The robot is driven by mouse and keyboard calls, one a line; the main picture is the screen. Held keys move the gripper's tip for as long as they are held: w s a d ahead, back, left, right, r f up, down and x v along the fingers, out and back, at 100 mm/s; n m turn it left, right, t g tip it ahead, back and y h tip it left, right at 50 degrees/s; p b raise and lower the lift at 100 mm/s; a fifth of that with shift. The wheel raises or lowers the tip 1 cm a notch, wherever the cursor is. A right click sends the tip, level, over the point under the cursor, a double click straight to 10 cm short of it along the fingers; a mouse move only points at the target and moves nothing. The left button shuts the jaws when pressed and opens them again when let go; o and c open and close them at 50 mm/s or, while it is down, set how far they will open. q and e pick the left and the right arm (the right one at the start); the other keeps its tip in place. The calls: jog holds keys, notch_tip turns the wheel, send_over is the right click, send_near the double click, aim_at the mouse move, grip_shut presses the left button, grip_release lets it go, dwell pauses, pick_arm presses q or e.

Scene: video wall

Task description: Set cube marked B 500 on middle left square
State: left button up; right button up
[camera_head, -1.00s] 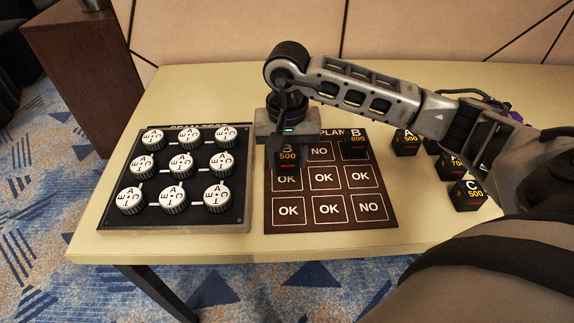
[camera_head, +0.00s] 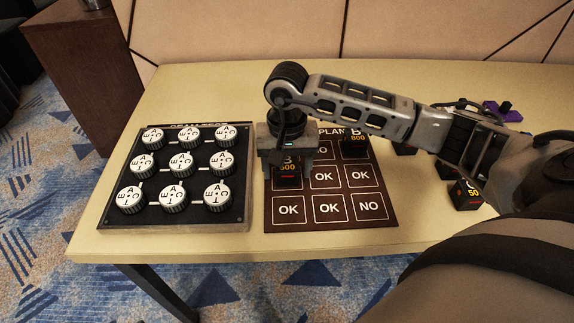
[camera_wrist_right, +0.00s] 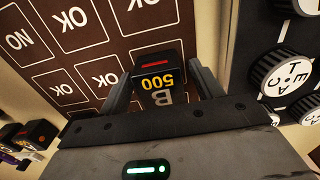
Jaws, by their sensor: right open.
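The black cube marked B 500 (camera_head: 288,176) is on the middle left square of the brown plan board (camera_head: 330,228), hiding most of that square. My right gripper (camera_head: 287,162) is above it, pointing down, with its jaws open. In the right wrist view, the cube (camera_wrist_right: 158,72) lies between the two fingers (camera_wrist_right: 161,88), its B partly covered by the gripper body. Whether the fingers touch it cannot be told. My left gripper is not in view.
Cube B 800 (camera_head: 354,146) sits on the board's top right square. A dial panel (camera_head: 240,190) with several white knobs stands left of the board. Cube C 500 (camera_head: 465,195) and other cubes lie right, partly behind my arm. A purple object (camera_head: 502,111) lies behind.

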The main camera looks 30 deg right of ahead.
aim_at(287, 163)
notch_tip(287, 163, up, 12)
jog(key=shift+r, duration=0.15)
dwell(0.3)
dwell(0.4)
